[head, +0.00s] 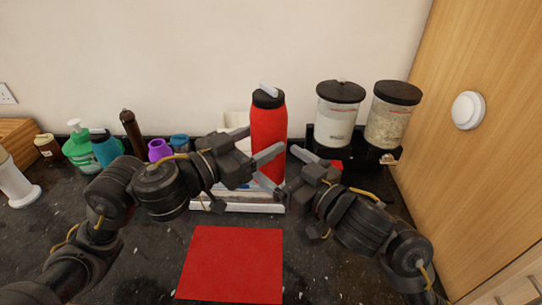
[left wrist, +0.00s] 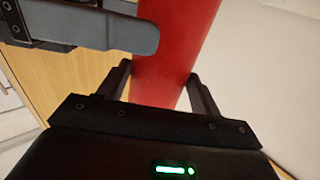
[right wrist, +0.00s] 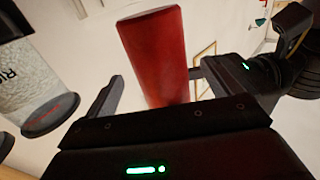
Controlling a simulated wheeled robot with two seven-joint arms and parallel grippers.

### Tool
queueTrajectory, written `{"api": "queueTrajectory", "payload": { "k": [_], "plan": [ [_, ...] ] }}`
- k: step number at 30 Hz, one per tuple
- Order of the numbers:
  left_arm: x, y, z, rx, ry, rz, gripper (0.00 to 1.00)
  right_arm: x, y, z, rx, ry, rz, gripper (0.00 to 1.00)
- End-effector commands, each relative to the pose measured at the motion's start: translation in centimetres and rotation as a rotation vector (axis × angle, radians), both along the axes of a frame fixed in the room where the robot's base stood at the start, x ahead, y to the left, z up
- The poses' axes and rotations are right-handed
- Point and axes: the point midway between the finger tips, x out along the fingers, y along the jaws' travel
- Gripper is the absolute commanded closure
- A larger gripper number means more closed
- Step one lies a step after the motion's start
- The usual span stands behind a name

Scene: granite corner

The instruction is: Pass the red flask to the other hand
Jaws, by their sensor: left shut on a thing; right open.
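The red flask (head: 268,125) with a black cap and a grey spout stands upright in the head view, held up by my left gripper (head: 266,168). The left wrist view shows the flask (left wrist: 172,60) between both left fingers, which are shut on it. My right gripper (head: 298,170) is open, to the right of the flask's lower part. In the right wrist view, the flask's body (right wrist: 155,55) lies between and beyond the open right fingers. One right finger (left wrist: 115,33) crosses close to the flask in the left wrist view. The flask's lower end is partly hidden by the grippers.
A red mat (head: 235,262) lies on the dark granite counter in front. Two lidded containers (head: 340,115) stand on a black stand at the back right, near my right gripper. Several bottles, including a green one (head: 82,148), and a purple cup (head: 160,150) line the back left.

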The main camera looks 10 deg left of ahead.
Motion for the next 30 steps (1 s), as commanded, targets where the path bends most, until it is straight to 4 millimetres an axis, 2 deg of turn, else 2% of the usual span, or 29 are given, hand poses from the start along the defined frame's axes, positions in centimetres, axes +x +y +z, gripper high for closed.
{"api": "queueTrajectory", "payload": {
  "k": [3,9,20,30],
  "plan": [
    [0.0,0.0,0.1,-0.002,-0.001,0.000,0.70,1.2,1.5,0.0,0.001,0.002,0.001,0.10],
    [0.0,0.0,0.1,-0.001,-0.002,0.000,0.70,2.4,2.8,0.0,0.000,0.000,0.000,0.10],
    [0.0,0.0,0.1,-0.001,-0.002,0.000,0.70,2.7,3.2,0.0,-0.001,0.000,0.000,0.10],
    [0.0,0.0,0.1,-0.001,-0.002,0.000,0.70,2.7,3.2,0.0,-0.001,0.000,0.000,0.53]
  ]
}}
